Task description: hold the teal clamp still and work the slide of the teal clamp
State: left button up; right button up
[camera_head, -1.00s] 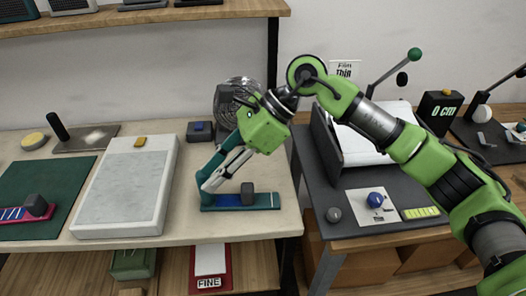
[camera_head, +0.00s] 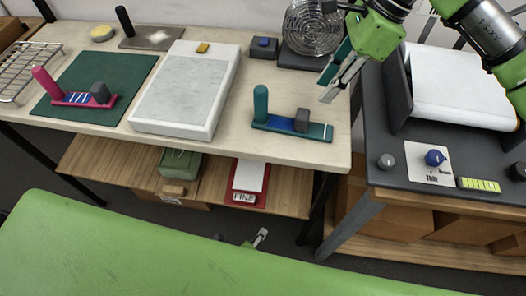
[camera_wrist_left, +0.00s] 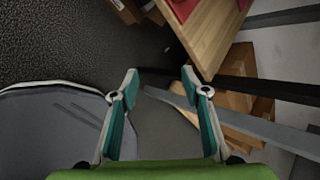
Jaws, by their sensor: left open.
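The teal clamp (camera_head: 314,133) lies on the light table's front right part in the head view. It has an upright teal post at its left end. Its dark grey slide block (camera_head: 302,119) sits right of the post, with a blue stretch of base between. My right gripper (camera_head: 324,91) is above and to the right of the clamp, apart from it, its fingers parted and empty. My left gripper (camera_wrist_left: 160,80) is open and empty in the left wrist view, over the floor. In the head view only a bit of it shows, low beyond my green body, well below the clamp.
A pink clamp (camera_head: 70,99) lies on a green mat (camera_head: 117,73) at left. A white-framed slab (camera_head: 187,88) stands left of the teal clamp. A small box (camera_head: 264,48) and a fan (camera_head: 312,28) are behind. A dark table (camera_head: 400,185) stands at right, across a gap.

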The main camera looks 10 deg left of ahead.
aim_at(261, 113)
pick_arm(q)
jog(key=w+d+r+m+t+h, duration=0.1)
jog(key=w+d+r+m+t, duration=0.25)
jog(key=r, duration=0.85)
jog(key=d+r+m+t+h, duration=0.15)
jog(key=d+r+m, duration=0.45)
jog(key=r, duration=0.7)
jog(key=w+d+r+m+t+h, duration=0.15)
jog(key=d+r+m+t, duration=0.35)
jog(key=r, duration=0.7)
jog(key=w+a+r+n+y, duration=0.1)
jog(key=a+r+n+y, duration=0.2)
jog(key=a+y, duration=0.3)
jog(key=w+a+r+n+y, duration=0.2)
jog(key=a+r+n+y, duration=0.15)
jog(key=a, duration=0.45)
jog(key=shift+m+g+y, duration=0.3)
jog(key=shift+g+y, duration=0.05)
jog(key=shift+g, duration=0.05)
jog(key=x, duration=1.3)
